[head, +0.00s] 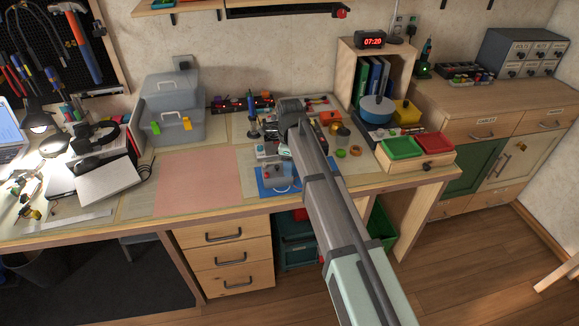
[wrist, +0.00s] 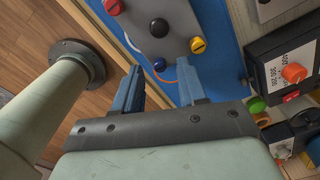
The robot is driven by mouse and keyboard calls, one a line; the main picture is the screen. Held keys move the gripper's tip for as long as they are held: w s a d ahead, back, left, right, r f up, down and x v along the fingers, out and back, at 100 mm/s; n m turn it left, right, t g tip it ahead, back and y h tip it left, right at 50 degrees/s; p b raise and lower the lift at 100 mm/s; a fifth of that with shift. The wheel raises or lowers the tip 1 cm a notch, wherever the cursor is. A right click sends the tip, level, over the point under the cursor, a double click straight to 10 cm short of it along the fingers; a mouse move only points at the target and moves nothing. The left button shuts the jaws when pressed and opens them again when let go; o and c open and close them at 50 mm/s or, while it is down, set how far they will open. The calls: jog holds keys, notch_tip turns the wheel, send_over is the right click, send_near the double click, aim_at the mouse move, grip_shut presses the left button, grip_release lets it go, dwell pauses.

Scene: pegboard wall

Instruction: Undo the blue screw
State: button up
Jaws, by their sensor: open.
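The blue screw (wrist: 159,64) shows in the wrist view at the near edge of a grey plate (wrist: 150,45), beside a white and orange cable. The plate also carries a red screw (wrist: 113,7), a black knob (wrist: 159,27) and a yellow-red screw (wrist: 198,44). My gripper (wrist: 160,85) is open and empty, with one blue-grey finger on each side of the screw's line. The screw lies just beyond the fingertips, not between them. In the head view the grey unit (head: 279,174) stands on a blue mat (head: 264,190); my arm partly covers that area, and the blue screw cannot be made out.
A black box with an orange knob (wrist: 294,73) stands right of the blue mat in the wrist view. A pink mat (head: 198,181) lies clear to the left in the head view. Green and red trays (head: 402,147) stand at the bench's right end.

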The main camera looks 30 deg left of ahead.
jog(key=shift+f, duration=0.45)
jog(key=shift+c, duration=0.4)
grip_shut()
